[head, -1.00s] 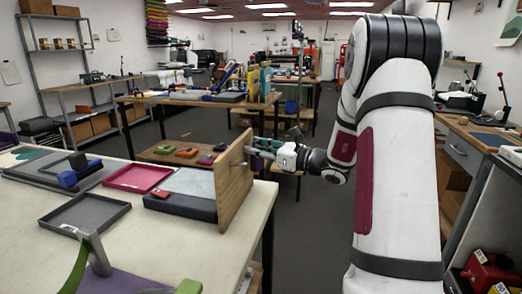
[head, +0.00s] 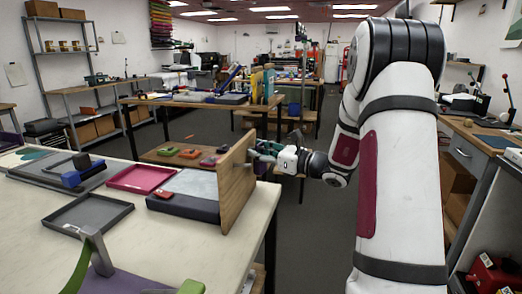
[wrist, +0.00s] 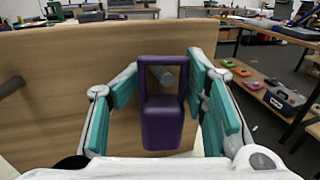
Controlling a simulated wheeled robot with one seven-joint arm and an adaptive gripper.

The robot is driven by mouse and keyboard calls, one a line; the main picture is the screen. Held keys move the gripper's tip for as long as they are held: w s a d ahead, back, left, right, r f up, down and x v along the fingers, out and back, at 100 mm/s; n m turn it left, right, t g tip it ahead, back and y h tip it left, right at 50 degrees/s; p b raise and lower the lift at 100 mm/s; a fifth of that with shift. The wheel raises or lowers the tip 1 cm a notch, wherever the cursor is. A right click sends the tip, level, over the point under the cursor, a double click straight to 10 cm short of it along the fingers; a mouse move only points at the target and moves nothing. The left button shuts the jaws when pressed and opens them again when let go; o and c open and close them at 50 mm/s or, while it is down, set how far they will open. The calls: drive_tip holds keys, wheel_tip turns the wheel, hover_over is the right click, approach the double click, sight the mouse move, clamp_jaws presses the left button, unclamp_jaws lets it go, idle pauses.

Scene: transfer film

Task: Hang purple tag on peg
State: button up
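The purple tag (wrist: 163,122) is upright between the teal fingers of my gripper (wrist: 165,80) in the wrist view. It has a rectangular opening in its upper part, and both fingertips lie against its sides. A round grey peg (wrist: 168,78) on the wooden board (wrist: 60,110) shows through this opening, with a gap below the tag's top bar. I cannot tell how far the peg reaches into the opening. In the head view my gripper (head: 264,152) is at the right face of the upright board (head: 236,190); the tag is too small there to tell.
Another peg (wrist: 10,87) stands out from the board at the left. The board stands at the right end of a pale table (head: 150,245) with a pink tray (head: 141,178) and a grey tray (head: 88,213). A shelf (wrist: 262,92) with coloured items is at the right.

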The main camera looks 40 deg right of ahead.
drive_tip(key=shift+o, duration=0.9)
drive_tip(key=shift+w+a+f, duration=0.35)
drive_tip(key=shift+a, duration=0.05)
drive_tip(key=shift+d+r, duration=0.1)
drive_tip(key=shift+r, duration=0.05)
drive_tip(key=shift+s, duration=0.1)
drive_tip(key=shift+s+d, duration=0.1)
drive_tip(key=shift+d, duration=0.05)
drive_tip(key=v, duration=1.1)
drive_tip(key=shift+s, duration=0.3)
drive_tip(key=shift+d, duration=0.15)
